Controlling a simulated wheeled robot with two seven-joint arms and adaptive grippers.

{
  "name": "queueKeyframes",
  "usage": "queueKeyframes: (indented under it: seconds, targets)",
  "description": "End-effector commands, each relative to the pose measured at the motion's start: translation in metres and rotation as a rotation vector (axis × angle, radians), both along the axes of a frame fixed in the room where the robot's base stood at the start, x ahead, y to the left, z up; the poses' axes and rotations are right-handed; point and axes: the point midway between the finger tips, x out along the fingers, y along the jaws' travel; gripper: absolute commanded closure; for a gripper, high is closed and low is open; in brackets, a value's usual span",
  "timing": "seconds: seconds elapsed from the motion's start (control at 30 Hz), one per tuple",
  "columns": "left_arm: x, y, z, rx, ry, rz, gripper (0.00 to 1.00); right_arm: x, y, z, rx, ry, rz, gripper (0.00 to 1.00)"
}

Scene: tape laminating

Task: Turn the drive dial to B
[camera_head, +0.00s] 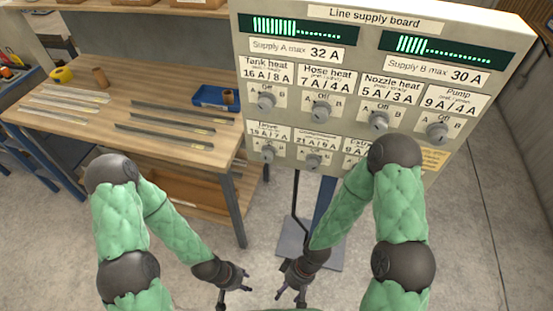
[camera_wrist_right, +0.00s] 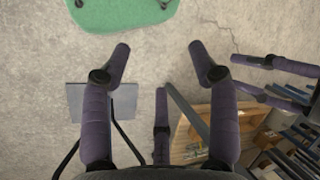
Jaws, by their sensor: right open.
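The drive dial (camera_head: 268,153) is a small grey knob in the lower row of the line supply board (camera_head: 365,52), at the far left. Its label (camera_head: 268,132) reads Drive. A stands to the knob's left and B to its right; its pointer is too small to read. My left gripper (camera_head: 236,296) hangs low over the floor, fingers apart and empty; its fingers also show at the right of the right wrist view (camera_wrist_right: 275,80). My right gripper (camera_head: 290,298) is open and empty, low below the board. Its spread fingers (camera_wrist_right: 160,70) face bare floor in the wrist view.
Other dials, such as tank heat (camera_head: 266,101) and hose heat (camera_head: 313,105), sit close to the drive dial. My right arm covers part of the lower row. A wooden workbench (camera_head: 130,70) with strips and a blue tray (camera_head: 212,97) stands left of the board.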

Motion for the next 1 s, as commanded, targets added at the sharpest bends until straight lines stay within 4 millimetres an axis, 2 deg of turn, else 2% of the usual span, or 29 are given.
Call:
queueKeyframes:
  seconds: [0.03, 0.1, 0.17, 0.23, 0.27, 0.37, 0.47, 0.5, 0.57, 0.6, 0.7, 0.83, 0.9, 1.0]
  targets:
    - [0.001, 0.0, 0.001, 0.0, -0.002, 0.002, 0.6, -0.008, 0.003, 0.008, -0.008, -0.006, 0.201, 0.4]
    - [0.001, 0.001, 0.001, 0.0, -0.002, 0.002, 0.6, -0.019, -0.004, 0.015, -0.04, -0.007, 0.484, 0.4]
    - [0.001, 0.001, 0.002, 0.0, -0.001, 0.003, 0.6, -0.02, -0.015, 0.022, -0.088, -0.011, 0.72, 0.4]
    - [0.001, 0.001, 0.002, 0.001, -0.002, 0.003, 0.6, -0.012, -0.032, 0.03, -0.17, -0.02, 0.988, 0.4]
    - [0.001, 0.001, 0.002, 0.0, -0.001, 0.003, 0.6, -0.005, -0.039, 0.035, -0.213, -0.025, 1.101, 0.4]
    - [0.001, 0.001, 0.003, 0.0, -0.002, 0.002, 0.6, 0.032, -0.056, 0.056, -0.396, -0.055, 1.452, 0.4]
    - [0.001, 0.0, 0.004, 0.0, -0.002, 0.002, 0.6, 0.083, -0.058, 0.09, -0.641, -0.099, 1.762, 0.4]
    - [0.001, 0.0, 0.004, 0.0, -0.002, 0.002, 0.6, 0.105, -0.053, 0.108, -0.755, -0.121, 1.869, 0.4]
    - [0.001, 0.0, 0.005, 0.0, -0.002, 0.002, 0.6, 0.136, -0.039, 0.139, -0.94, -0.159, 2.006, 0.4]
    - [0.001, 0.0, 0.005, 0.0, -0.002, 0.002, 0.6, 0.153, -0.026, 0.161, -1.067, -0.188, 2.079, 0.4]
    - [0.001, 0.001, 0.005, 0.0, -0.002, 0.002, 0.6, 0.183, 0.012, 0.217, -1.379, -0.263, 2.189, 0.4]
    - [0.001, 0.0, 0.006, 0.0, -0.002, 0.002, 0.6, 0.196, 0.055, 0.275, -1.697, -0.35, 2.221, 0.4]
    - [0.001, 0.0, 0.006, 0.0, -0.002, 0.002, 0.6, 0.196, 0.07, 0.296, -1.81, -0.383, 2.214, 0.4]
    - [0.001, 0.001, 0.005, 0.0, -0.002, 0.002, 0.6, 0.196, 0.082, 0.312, -1.897, -0.41, 2.199, 0.4]
